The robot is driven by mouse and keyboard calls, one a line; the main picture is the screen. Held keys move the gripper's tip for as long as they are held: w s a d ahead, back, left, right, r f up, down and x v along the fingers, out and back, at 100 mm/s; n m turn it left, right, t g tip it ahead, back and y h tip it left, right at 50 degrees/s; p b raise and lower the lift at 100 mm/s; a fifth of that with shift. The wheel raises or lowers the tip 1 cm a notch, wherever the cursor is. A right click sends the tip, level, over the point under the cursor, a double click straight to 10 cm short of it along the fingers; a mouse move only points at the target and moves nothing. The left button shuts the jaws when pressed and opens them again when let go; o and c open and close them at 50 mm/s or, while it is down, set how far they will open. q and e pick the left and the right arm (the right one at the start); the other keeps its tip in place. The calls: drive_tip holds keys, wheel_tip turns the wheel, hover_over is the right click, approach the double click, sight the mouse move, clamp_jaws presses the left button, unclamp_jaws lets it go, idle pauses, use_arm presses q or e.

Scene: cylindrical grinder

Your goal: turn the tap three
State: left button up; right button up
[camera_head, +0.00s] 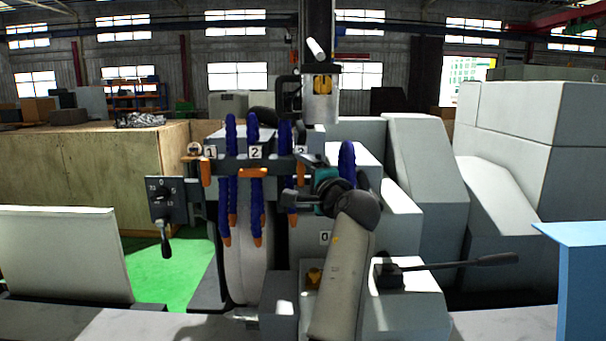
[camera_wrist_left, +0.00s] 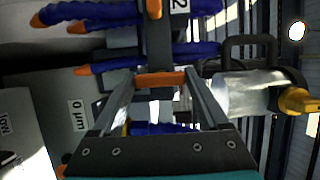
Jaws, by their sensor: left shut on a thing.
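A dark bar carries taps labelled 1, 2 and 3, with blue hoses hanging by them. The tap one handle (camera_head: 207,172) is orange and upright. The tap two handle (camera_head: 253,173) is orange and level. The "3" label (camera_head: 300,152) is partly covered by my left gripper (camera_head: 298,178), at the bar's right end. In the left wrist view an orange handle, tap three's (camera_wrist_left: 160,79), spans between the fingertips of my left gripper (camera_wrist_left: 160,84), which is shut on it. In the head view that handle is mostly hidden. My right gripper is not in view.
A switch panel (camera_head: 166,199) with a lever stands left of the hoses. A grinding wheel (camera_head: 248,262) sits behind them. A long black lever (camera_head: 465,262) sticks out at the right. A "0" label (camera_head: 324,238) is below my gripper. A wooden crate (camera_head: 95,175) stands at the left.

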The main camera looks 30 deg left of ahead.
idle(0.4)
use_arm(q)
drive_tip(key=o, duration=1.2)
drive_tip(key=shift+o, duration=0.2)
